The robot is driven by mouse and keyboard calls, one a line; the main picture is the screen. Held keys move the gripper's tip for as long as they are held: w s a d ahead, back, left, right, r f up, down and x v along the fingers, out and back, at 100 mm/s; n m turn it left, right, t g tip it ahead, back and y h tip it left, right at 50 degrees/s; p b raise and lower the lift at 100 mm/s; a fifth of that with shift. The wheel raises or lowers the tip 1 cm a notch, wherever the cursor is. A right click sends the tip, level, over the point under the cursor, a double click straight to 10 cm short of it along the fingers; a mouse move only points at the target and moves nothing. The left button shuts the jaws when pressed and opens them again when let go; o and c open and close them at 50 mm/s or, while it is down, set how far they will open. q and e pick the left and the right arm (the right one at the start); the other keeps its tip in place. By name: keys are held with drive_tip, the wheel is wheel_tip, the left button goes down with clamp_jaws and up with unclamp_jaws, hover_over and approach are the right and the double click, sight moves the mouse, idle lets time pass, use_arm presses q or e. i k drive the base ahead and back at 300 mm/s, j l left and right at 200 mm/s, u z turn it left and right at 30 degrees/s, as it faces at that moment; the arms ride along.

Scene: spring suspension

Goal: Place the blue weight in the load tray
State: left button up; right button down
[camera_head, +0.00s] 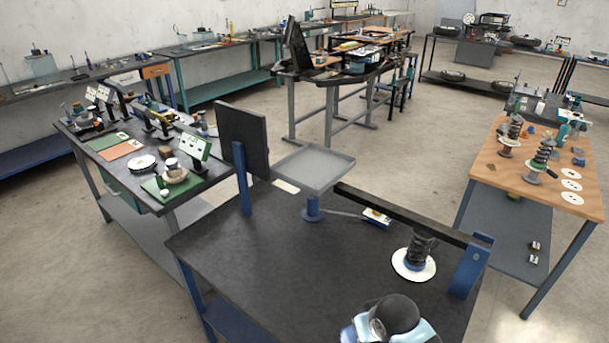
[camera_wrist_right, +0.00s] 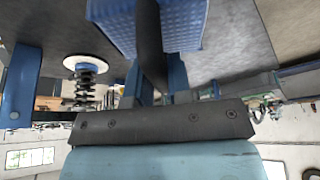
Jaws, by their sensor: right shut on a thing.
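The grey, square load tray (camera_head: 315,168) stands on a blue stub at the far edge of the dark table in the head view. It looks empty. My left gripper is not in view.
A black beam (camera_head: 400,212) runs from near the tray to a blue post (camera_head: 468,271). A black spring (camera_head: 422,247) stands on a white disc (camera_head: 413,265) under it. A dark upright panel (camera_head: 243,138) stands left of the tray. The table's (camera_head: 275,262) left part is clear.

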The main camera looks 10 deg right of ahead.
sight(311, 161)
drive_tip(key=i+j, duration=0.3)
drive_tip(key=j, duration=0.15)
drive_tip(key=i+j, duration=0.55)
drive_tip(key=j, duration=0.3)
